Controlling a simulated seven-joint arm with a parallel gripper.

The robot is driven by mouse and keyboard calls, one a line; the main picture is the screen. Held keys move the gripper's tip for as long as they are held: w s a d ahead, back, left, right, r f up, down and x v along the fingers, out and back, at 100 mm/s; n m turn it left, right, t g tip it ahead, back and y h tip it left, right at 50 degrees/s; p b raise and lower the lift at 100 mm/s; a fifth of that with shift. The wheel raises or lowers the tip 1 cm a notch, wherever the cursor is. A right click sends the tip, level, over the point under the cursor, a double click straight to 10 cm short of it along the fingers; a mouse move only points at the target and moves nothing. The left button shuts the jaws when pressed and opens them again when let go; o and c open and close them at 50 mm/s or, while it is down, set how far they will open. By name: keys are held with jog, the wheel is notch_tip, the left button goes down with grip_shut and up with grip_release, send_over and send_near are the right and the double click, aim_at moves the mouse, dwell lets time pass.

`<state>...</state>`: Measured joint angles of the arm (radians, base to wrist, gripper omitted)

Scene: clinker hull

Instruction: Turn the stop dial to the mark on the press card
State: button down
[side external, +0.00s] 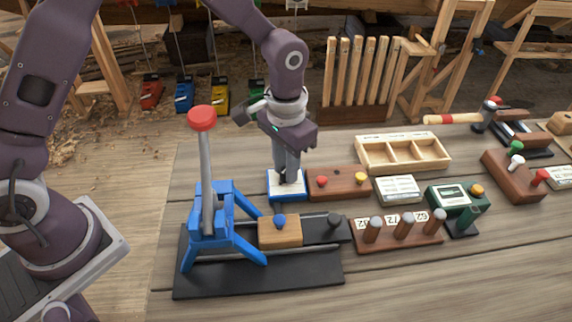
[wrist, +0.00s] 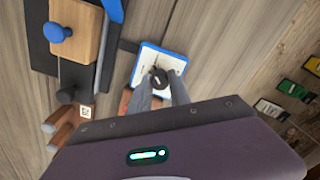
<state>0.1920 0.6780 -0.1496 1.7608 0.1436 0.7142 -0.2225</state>
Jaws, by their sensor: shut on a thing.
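The stop dial appears to be the small black knob (wrist: 159,78) on a white plate with a blue border (side external: 272,195). In the wrist view the plate (wrist: 148,62) carries dark marks that are too small to read. My gripper (side external: 289,179) points straight down over this plate. In the wrist view its two fingers (wrist: 162,86) are shut on the black knob, one on each side. A pale card with printed lines (side external: 398,190) lies to the right; I cannot tell whether it is the press card, and its print is unreadable.
A blue lever press (side external: 215,225) with a red-topped handle stands left of the plate. Its base holds a wooden block (side external: 280,231) with a blue knob. A brown block with red and yellow buttons (side external: 340,183), numbered pegs (side external: 398,233) and an empty tray (side external: 403,153) lie right.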

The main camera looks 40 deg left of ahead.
jog(key=shift+r+m, duration=0.1)
jog(key=shift+m, duration=1.9)
jog(key=c, duration=1.2)
grip_release()
